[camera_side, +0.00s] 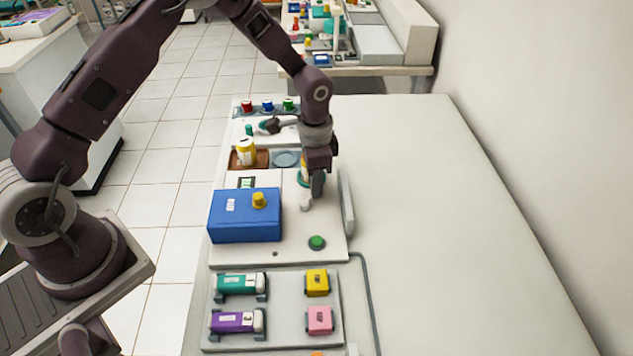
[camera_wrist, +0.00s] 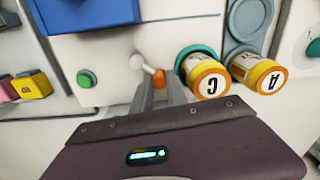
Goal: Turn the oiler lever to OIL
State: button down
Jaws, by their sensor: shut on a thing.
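The oiler lever (camera_wrist: 148,68) is a small pale lever with an orange end in the wrist view. My gripper (camera_wrist: 160,88) is shut on its orange end, with the fingers partly hiding it. In the side view, the lever's pale part (camera_side: 306,201) shows just below my gripper (camera_side: 317,190), on the front of the white unit (camera_side: 285,258). I cannot read any OIL marking or tell which position the lever is at. A yellow canister marked C (camera_wrist: 207,80) sits in a teal ring close to the right of my fingers in the wrist view.
A blue box (camera_side: 245,220) with a yellow knob stands left of my gripper. A green button (camera_side: 317,242) is nearer the camera. Canister A (camera_wrist: 265,78) is beside C. Teal and purple cartridges and yellow and pink blocks lie on a front tray (camera_side: 285,314). The table's right side is clear.

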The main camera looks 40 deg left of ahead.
jog(key=shift+s+a+f, duration=0.2)
jog(key=shift+s+f, duration=0.05)
jog(key=shift+s, duration=0.1)
jog(key=c, duration=1.3)
grip_release()
jog(key=shift+d+r, duration=0.1)
jog(key=shift+r, duration=0.1)
jog(key=r, duration=0.7)
jog(key=shift+w, duration=0.3)
jog(key=shift+r, duration=0.1)
